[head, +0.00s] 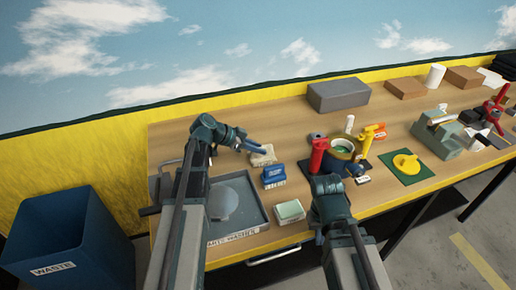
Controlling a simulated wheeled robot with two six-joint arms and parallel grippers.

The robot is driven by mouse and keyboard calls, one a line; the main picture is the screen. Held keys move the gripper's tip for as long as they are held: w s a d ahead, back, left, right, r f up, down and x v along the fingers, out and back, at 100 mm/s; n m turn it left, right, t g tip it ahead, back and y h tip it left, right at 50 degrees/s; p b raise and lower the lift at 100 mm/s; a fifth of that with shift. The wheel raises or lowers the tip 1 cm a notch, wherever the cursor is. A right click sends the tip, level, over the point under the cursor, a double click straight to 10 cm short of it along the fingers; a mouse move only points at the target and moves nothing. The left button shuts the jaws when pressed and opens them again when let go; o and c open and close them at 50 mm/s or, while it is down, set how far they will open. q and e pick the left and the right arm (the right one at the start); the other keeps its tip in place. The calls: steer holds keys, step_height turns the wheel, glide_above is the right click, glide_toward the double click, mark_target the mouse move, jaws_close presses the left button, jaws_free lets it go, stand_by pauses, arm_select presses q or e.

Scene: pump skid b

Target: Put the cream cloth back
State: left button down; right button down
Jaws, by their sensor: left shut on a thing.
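The cream cloth (263,156) is at the tip of my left gripper (252,147), over the back of the table behind the blue box. The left gripper is shut on it. I cannot tell whether the cloth touches the table. My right gripper (327,184) is low in front of the dark pump part; its fingers are too hidden to show whether they are open.
A grey parts washer tray (262,222) lies at the table's left. Next to it are a blue box (274,172) and a pale green-topped block (290,210). A red cylinder (318,154) and yellow-handled part (369,135) stand near my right gripper. A blue waste bin (75,235) stands left.

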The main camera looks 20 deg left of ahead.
arm_select(q)
steer(key=shift+f, duration=0.25)
stand_by(0.7)
steer(key=c, duration=0.7)
jaws_free()
steer(key=shift+p+v, duration=4.05)
steer(key=shift+v, duration=2.9)
